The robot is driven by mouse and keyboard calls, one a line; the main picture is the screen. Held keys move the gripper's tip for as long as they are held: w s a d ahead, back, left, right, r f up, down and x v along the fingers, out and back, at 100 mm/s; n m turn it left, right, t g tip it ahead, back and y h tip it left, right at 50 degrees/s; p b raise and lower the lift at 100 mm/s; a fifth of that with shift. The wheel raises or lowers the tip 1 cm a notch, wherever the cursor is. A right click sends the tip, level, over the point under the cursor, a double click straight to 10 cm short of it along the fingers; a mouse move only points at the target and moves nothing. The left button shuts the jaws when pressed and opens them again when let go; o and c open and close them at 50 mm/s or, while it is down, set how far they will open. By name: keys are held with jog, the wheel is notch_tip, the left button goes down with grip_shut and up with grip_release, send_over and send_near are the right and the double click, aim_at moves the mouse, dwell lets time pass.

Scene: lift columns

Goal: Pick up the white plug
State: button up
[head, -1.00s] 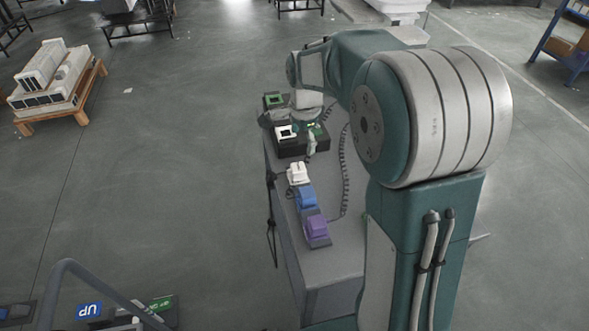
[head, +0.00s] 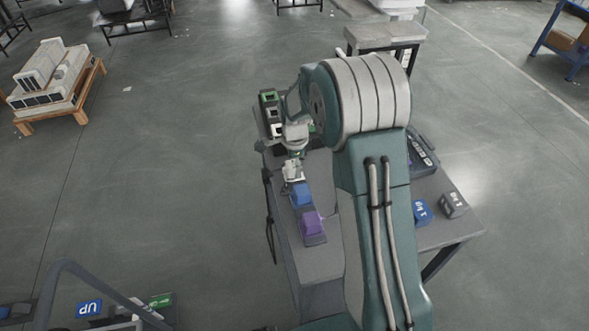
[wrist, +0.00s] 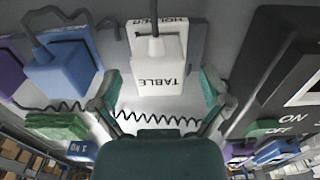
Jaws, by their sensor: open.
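The white plug (wrist: 158,75), lettered "TABLE", sits in a grey holder at the top middle of the wrist view, with a dark cord at its top. My gripper (wrist: 160,88) is open, its two green fingers on either side of the plug's lower end. Whether they touch it I cannot tell. In the head view my gripper (head: 293,168) is over the plug's place on the table and mostly hides it. The plug stands in line with a blue plug (head: 302,194) and a purple plug (head: 313,224).
The blue plug (wrist: 62,70) is close on the left in the wrist view. A black box (wrist: 285,85) marked "ON" and "OFF" is close on the right. A coiled cord (wrist: 150,119) runs nearby. A second table (head: 440,235) with button boxes stands at the right.

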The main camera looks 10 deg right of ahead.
jog(key=shift+a+f, duration=0.15)
jog(key=shift+f, duration=0.75)
jog(key=shift+a, duration=0.2)
jog(key=shift+d, duration=0.15)
jog(key=c, duration=1.2)
jog(key=shift+o, duration=0.2)
jog(key=shift+r, duration=0.1)
jog(key=shift+r, duration=0.25)
notch_tip(320, 180, up, 2)
jog(key=shift+r, duration=0.2)
jog(key=w+d+r, duration=0.1)
jog(key=d+r, duration=0.9)
jog(key=d, duration=0.4)
jog(key=shift+w, duration=0.2)
